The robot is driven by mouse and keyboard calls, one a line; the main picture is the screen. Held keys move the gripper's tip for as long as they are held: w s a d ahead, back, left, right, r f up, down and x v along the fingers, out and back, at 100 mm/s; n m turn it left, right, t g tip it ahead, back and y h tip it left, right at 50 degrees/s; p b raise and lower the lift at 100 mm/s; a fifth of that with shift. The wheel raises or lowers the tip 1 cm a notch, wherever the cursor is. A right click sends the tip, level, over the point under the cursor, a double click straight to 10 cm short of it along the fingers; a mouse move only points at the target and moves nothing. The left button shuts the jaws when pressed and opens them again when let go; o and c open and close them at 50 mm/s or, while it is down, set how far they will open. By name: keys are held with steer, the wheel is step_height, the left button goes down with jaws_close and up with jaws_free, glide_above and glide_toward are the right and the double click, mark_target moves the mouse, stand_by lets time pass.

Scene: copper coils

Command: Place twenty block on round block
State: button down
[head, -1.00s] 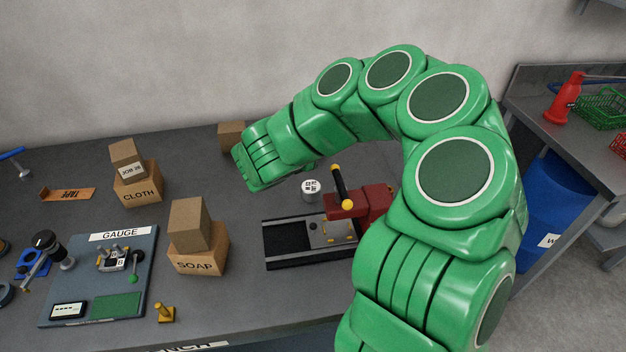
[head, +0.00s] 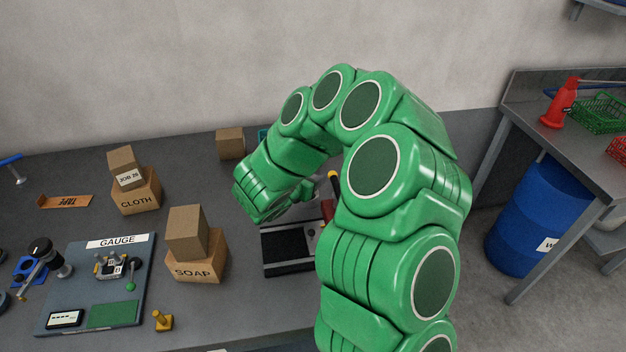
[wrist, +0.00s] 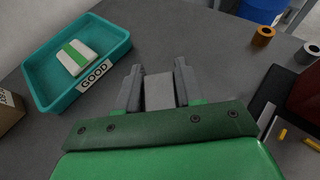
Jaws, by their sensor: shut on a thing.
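My gripper (wrist: 158,72) is shut on a plain grey block (wrist: 159,92), which sits between its two fingers in the wrist view. No number shows on the faces in sight, so I cannot tell whether it is the twenty block. A pale round piece (wrist: 311,49) with dark marks on top stands at the right edge of the wrist view. A copper-coloured round piece (wrist: 263,36) stands near it. Both are apart from my gripper. I cannot tell which piece is the round block. In the head view my arm hides these pieces and most of the gripper.
A teal tray (wrist: 49,95) marked GOOD holds a pale block with a green stripe (wrist: 77,57). A red vise (wrist: 306,97) is at the right. Cartons marked CLOTH (head: 136,196) and SOAP (head: 196,268) and a gauge board (head: 140,270) occupy the bench's left side.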

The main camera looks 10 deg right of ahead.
steer(key=shift+f, duration=0.4)
steer(key=c, duration=0.7)
jaws_free()
steer(key=shift+f, duration=0.1)
steer(key=shift+a, duration=0.1)
steer(key=v, duration=1.2)
steer(key=shift+w, duration=0.1)
